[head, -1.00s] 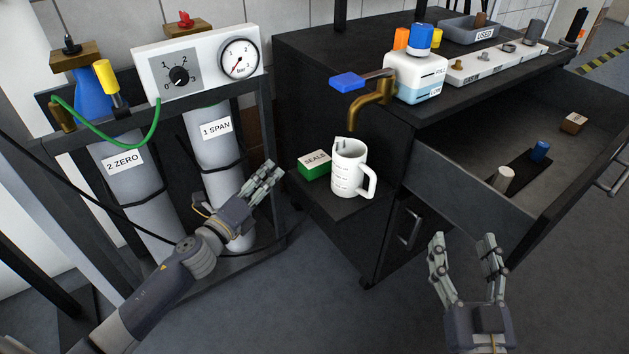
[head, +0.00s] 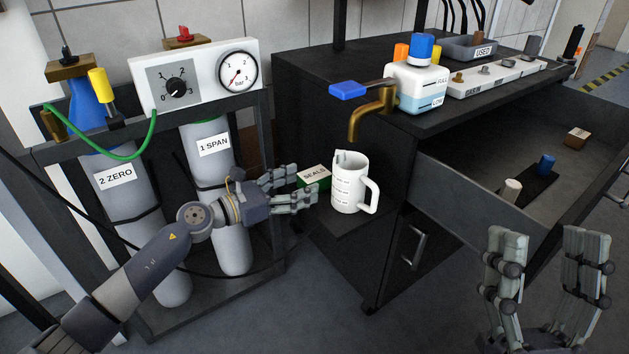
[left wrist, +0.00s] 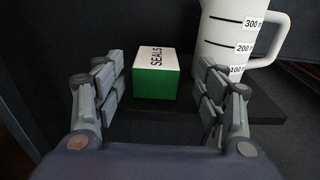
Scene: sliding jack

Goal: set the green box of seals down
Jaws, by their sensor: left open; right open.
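The green box of seals (head: 313,177), with a white top labelled SEALS, sits on the low dark shelf, left of the white measuring jug (head: 349,183). My left gripper (head: 302,191) is open just left of the box and partly covers it in the head view. In the left wrist view the green box (left wrist: 155,82) stands ahead between the open fingers, a little beyond the fingertips, with nothing gripped. The jug (left wrist: 238,40) is close behind the right finger there. My right gripper (head: 548,258) is open and empty in front of the drawer.
A brass tap (head: 366,113) with a blue handle hangs over the jug. The open drawer (head: 478,204) juts out at right, holding a few small parts. Two grey cylinders, one labelled ZERO (head: 125,205), stand in a frame behind my left arm.

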